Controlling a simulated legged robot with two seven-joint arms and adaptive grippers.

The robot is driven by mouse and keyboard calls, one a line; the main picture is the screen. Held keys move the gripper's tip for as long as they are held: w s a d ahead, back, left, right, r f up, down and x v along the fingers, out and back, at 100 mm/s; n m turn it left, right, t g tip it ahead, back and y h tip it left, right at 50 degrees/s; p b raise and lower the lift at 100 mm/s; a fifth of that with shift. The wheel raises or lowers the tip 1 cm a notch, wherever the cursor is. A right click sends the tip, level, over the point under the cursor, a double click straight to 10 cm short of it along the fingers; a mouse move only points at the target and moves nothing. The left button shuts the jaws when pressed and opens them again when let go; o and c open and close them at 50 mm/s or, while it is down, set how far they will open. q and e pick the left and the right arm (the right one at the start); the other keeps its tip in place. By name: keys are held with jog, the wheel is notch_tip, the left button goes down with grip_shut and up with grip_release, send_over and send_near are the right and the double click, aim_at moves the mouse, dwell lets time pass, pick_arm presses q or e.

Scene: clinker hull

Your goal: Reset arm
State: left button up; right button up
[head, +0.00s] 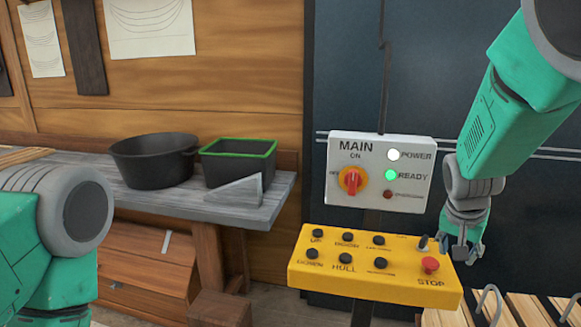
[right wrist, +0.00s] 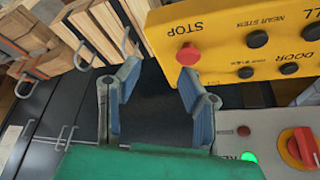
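My right gripper (head: 456,249) is above the right end of the yellow control panel (head: 300,272), close to the red STOP button (head: 430,265). In the right wrist view its two fingers stand apart with nothing between them (right wrist: 159,72). The STOP button (right wrist: 188,54) shows there beyond the right fingertip; I cannot tell if they touch. The grey MAIN box (head: 338,146) has a red rotary switch (head: 352,181) with its handle upright. The white POWER lamp (head: 394,155) and green READY lamp (head: 391,175) are lit; the red lamp (head: 388,194) looks dark. Only my left arm shows, not its gripper.
A grey bench (head: 245,207) at left holds a black pot (head: 152,163), a dark green-rimmed bin (head: 238,165) and a grey wedge (head: 233,192). Wooden slats with metal hooks (head: 487,302) lie at lower right. A dark wall (head: 350,80) stands behind the box.

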jog(key=s+f+n+g+b, duration=0.15)
jog(key=s+f, duration=0.25)
jog(key=f, duration=0.5)
jog(key=s+f+n+b, duration=0.1)
jog(key=s+f+b, duration=0.3)
jog(key=f, duration=0.5)
jog(key=s+f+n+b, duration=0.1)
jog(key=s+f+n, duration=0.1)
jog(key=s+f, duration=0.5)
jog(key=s+a+f+n+y+b, duration=0.1)
jog(key=s+a+f+n+b, duration=0.1)
jog(key=s+f, duration=0.7)
jog(key=s+a+f+n+g+y+b, duration=0.1)
jog(key=s+a+f+n+y+b, duration=0.1)
jog(key=s+f, duration=0.7)
jog(key=s+a+n+b, duration=0.1)
jog(key=s+a+b, duration=0.1)
jog(key=b, duration=0.1)
jog(key=shift+s, duration=0.35)
